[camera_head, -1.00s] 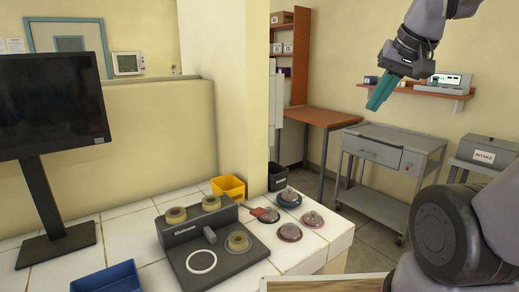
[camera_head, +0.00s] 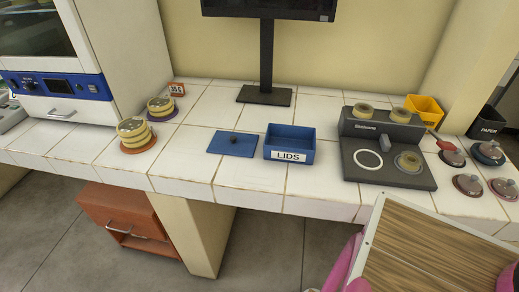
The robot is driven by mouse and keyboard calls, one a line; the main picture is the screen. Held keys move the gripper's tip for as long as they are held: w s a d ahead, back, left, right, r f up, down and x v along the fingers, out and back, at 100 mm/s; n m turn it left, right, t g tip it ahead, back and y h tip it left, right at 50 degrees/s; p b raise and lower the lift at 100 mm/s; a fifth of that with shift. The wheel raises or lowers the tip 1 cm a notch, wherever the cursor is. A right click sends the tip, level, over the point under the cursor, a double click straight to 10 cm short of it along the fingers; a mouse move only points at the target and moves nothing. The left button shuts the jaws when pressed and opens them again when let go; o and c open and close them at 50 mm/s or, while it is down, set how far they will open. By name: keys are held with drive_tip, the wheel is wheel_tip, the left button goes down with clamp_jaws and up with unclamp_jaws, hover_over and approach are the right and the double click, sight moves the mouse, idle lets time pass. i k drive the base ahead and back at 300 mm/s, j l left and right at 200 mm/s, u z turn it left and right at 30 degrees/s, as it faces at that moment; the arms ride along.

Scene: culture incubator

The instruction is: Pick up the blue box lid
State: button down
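The blue box lid (camera_head: 222,150) is a flat blue square with a small dark knob in its middle. It lies flat on the white tiled counter, just left of the open blue box (camera_head: 308,152) with a "LIDS" label on its front. The two are close together, with a narrow gap between them. My gripper is out of view now, so its distance from the lid and its state do not show.
Stacked dishes (camera_head: 135,131) stand left of the lid, and a monitor stand (camera_head: 264,96) behind. A dark device (camera_head: 388,175) and several round lidded pots (camera_head: 468,185) are to the right. A wood-topped board (camera_head: 430,250) fills the lower right. Tiles around the lid are clear.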

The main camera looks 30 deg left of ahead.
sight(236, 144)
drive_tip(key=u, duration=1.45)
